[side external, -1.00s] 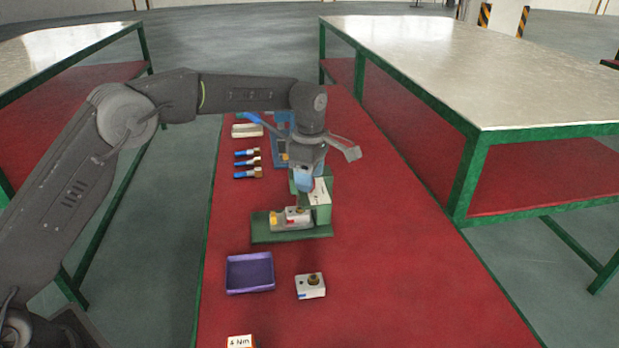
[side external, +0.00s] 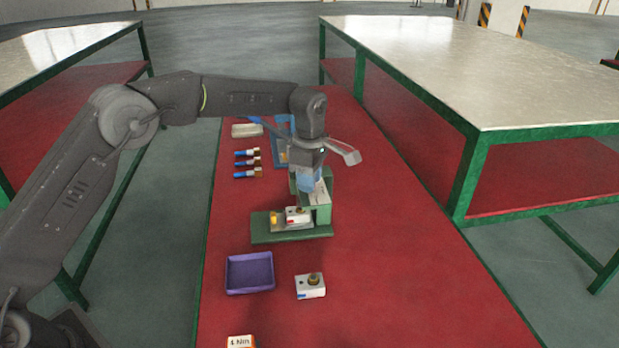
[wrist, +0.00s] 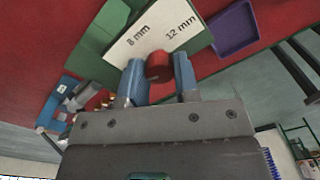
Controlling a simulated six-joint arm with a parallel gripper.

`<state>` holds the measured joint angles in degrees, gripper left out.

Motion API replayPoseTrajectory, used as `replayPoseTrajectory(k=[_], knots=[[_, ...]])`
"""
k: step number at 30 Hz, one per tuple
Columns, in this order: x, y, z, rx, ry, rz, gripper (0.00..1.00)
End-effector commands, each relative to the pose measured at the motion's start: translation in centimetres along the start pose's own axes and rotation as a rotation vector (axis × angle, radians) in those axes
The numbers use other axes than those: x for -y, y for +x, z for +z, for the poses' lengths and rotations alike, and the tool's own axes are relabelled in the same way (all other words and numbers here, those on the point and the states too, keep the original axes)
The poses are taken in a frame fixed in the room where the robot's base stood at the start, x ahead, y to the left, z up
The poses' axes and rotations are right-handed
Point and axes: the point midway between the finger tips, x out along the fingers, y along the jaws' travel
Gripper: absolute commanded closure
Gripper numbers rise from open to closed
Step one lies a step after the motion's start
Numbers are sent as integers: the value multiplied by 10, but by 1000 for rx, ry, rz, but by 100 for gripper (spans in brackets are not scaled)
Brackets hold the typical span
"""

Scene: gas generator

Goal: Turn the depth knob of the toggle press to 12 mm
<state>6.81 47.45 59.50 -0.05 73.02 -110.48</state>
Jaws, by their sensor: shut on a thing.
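The toggle press (side external: 322,205) is a green frame on a green base, with a white dial plate. The wrist view shows this plate (wrist: 150,32), marked "8 mm" on the left and "12 mm" on the right. The red depth knob (wrist: 158,64) lies at the plate's lower edge in that view. My gripper (wrist: 158,88) has its blue fingers shut on the knob, one on each side. In the side view my gripper (side external: 308,186) is over the top of the press and hides the knob. I cannot make out a pointer on the knob.
A white block with a brass top (side external: 310,286) and a purple tray (side external: 250,288) stand in front of the press. Several blue-handled pieces (side external: 247,163) lie to the left. A "4 Nm" box (side external: 241,342) is at the near edge. The red bench right of the press is clear.

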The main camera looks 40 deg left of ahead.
Motion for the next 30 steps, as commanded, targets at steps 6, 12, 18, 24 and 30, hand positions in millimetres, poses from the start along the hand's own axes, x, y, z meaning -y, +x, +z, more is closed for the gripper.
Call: replayPoseTrajectory(k=[6, 12, 18, 24, 30], knots=[[0, 0, 0, 0, 27, 0, 94], [0, 0, 0, -1, 119, 0, 94], [0, 0, 0, -1, 280, 0, 94], [0, 0, 0, -2, 470, 0, 94], [0, 0, 0, -2, 660, 0, 94]])
